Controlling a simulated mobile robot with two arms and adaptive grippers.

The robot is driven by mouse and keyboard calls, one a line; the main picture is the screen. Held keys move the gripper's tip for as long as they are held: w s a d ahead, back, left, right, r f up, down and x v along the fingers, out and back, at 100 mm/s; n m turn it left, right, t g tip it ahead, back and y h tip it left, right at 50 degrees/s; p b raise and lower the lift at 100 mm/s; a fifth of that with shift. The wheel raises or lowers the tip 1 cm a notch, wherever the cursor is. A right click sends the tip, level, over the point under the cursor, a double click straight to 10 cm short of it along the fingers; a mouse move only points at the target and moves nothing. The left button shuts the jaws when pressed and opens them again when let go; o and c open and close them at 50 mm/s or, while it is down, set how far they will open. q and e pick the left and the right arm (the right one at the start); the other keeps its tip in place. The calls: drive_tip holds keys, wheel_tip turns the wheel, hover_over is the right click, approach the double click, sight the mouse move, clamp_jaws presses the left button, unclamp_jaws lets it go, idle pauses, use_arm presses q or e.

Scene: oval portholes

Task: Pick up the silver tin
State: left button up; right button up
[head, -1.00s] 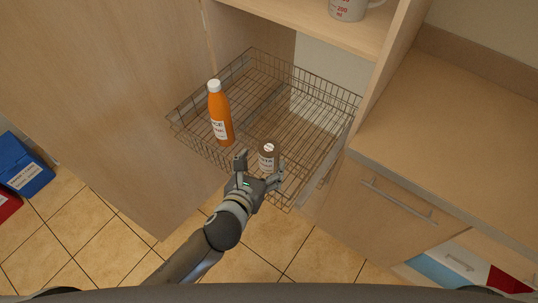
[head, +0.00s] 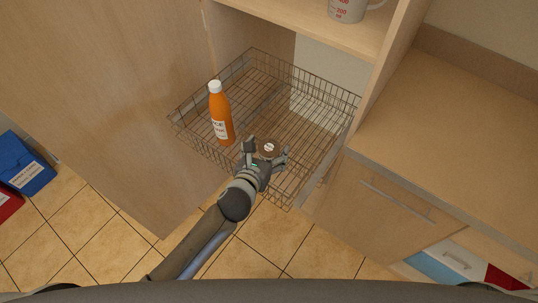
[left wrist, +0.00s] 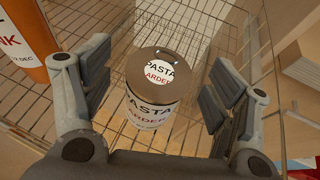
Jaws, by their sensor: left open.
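The silver tin (head: 269,147) stands upright in the wire basket, near its front edge. In the left wrist view the tin (left wrist: 158,78) has a brownish-grey lid and a white label reading "PASTA". My left gripper (head: 267,149) is open, with one finger on each side of the tin. The left wrist view shows the open fingers (left wrist: 160,92) with gaps between them and the tin. In the head view the gripper hides most of the tin's lower body. My right gripper is not in view.
An orange bottle (head: 220,115) with a white cap stands in the wire basket (head: 310,107), left of the tin. A measuring cup (head: 347,9) is on the shelf above. A cabinet wall rises right of the basket. The back of the basket is clear.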

use_arm(q)
drive_tip(key=c, duration=1.6)
clamp_jaws()
drive_tip(key=shift+r, duration=0.1)
